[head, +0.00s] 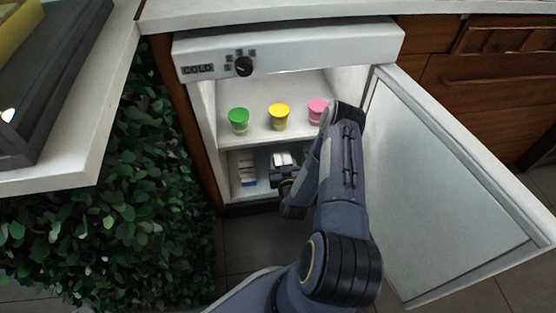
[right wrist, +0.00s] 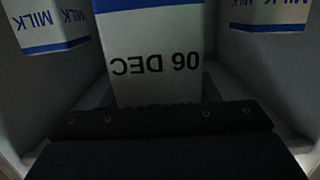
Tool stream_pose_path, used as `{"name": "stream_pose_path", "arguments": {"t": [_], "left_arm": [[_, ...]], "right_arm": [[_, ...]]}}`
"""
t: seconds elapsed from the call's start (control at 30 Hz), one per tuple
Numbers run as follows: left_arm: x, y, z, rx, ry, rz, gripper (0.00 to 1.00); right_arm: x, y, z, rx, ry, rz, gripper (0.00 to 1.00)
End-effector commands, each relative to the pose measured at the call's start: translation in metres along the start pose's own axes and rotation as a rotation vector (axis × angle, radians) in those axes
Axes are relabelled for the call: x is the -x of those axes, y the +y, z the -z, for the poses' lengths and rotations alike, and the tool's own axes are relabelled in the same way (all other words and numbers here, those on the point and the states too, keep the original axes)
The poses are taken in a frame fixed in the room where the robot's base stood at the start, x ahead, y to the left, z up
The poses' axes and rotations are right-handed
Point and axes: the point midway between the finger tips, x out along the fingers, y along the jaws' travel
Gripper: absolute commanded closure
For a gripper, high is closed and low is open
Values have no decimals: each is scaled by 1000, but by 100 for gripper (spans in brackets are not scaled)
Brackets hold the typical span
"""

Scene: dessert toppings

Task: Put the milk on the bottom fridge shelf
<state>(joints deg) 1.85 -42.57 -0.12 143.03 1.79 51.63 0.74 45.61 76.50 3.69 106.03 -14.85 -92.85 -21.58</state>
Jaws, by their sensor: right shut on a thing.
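The small fridge stands open, and its bottom shelf (head: 235,198) shows in the head view. My right gripper (head: 284,172) reaches into the bottom compartment and is shut on a white and blue milk carton (head: 283,158). In the right wrist view this milk carton (right wrist: 155,60) fills the middle, with "06 DEC" printed on it upside down. The wrist view does not show whether its base touches the shelf. My right forearm hides part of the compartment in the head view. My left gripper is not in view.
Another milk carton (head: 247,168) stands at the left of the bottom compartment; one shows on each side (right wrist: 45,25) (right wrist: 265,14) in the wrist view. Green (head: 238,120), yellow (head: 279,116) and pink (head: 317,110) cups stand on the shelf above. The open door (head: 445,190) is at right.

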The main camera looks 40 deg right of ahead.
Motion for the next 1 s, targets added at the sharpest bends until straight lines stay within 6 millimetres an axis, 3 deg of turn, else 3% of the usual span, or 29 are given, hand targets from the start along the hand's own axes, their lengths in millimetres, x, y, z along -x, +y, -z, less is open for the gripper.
{"name": "stream_pose_path", "arguments": {"t": [0.1, 0.33, 0.4, 0.67, 0.9, 1.0], "left_arm": [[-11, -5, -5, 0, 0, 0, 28], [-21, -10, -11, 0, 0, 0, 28], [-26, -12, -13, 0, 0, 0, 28], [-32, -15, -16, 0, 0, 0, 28], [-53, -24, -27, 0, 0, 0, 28], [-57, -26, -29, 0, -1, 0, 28]], "right_arm": [[-32, 0, 4, 1, 10, -1, 90], [-73, 0, 10, 1, 6, 0, 90], [-72, 0, -4, 0, 0, 0, 90], [-74, 0, -19, -1, 2, 0, 90], [-80, 0, -59, 0, 3, -2, 90], [-84, 0, -59, 0, 5, 0, 90]]}}
